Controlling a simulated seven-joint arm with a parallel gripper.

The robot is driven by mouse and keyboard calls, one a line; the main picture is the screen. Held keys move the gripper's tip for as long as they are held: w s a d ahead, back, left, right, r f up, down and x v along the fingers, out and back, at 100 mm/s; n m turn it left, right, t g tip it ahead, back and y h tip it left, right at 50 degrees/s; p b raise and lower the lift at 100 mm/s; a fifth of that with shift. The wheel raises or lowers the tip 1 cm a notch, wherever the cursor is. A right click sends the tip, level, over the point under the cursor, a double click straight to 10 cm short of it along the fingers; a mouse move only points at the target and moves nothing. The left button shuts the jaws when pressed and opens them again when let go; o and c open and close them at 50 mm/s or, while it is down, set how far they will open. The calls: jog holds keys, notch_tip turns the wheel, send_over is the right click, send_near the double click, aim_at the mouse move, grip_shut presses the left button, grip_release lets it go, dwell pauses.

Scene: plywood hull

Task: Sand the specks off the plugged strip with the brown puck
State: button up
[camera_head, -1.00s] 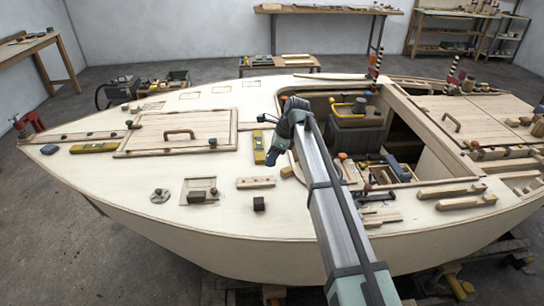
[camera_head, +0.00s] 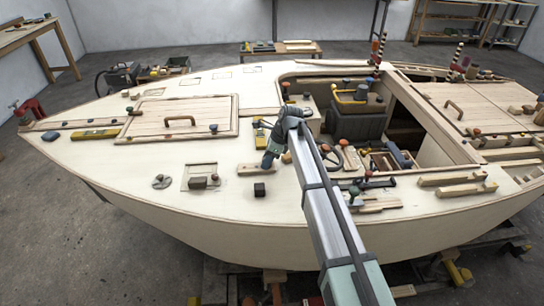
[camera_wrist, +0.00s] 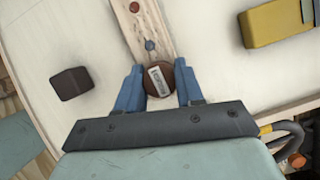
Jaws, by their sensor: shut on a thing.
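My gripper (camera_wrist: 160,88) has blue fingers shut on the brown puck (camera_wrist: 160,70), a round disc with a pale label on top. The plugged strip (camera_wrist: 151,29) is pale wood and runs up the wrist view from the puck. It shows a reddish-brown round spot and a smaller dark bluish spot; I cannot tell plugs from specks for certain. The puck is over the strip's near part; I cannot tell whether they touch. In the head view my gripper (camera_head: 267,161) is at the right end of the strip (camera_head: 250,169), and the puck is not clearly visible.
A dark block (camera_wrist: 70,82) lies left of the strip in the wrist view. A yellow level (camera_wrist: 275,23) lies to the right. The open cockpit (camera_head: 400,130) with tools is right of my arm.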

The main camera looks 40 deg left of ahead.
aim_at(238, 167)
jog(key=shift+s+a, duration=3.3)
jog(key=shift+a, duration=0.05)
jog(key=shift+w+d, duration=4.1)
notch_tip(238, 167, up, 8)
jog(key=shift+s+f, duration=0.1)
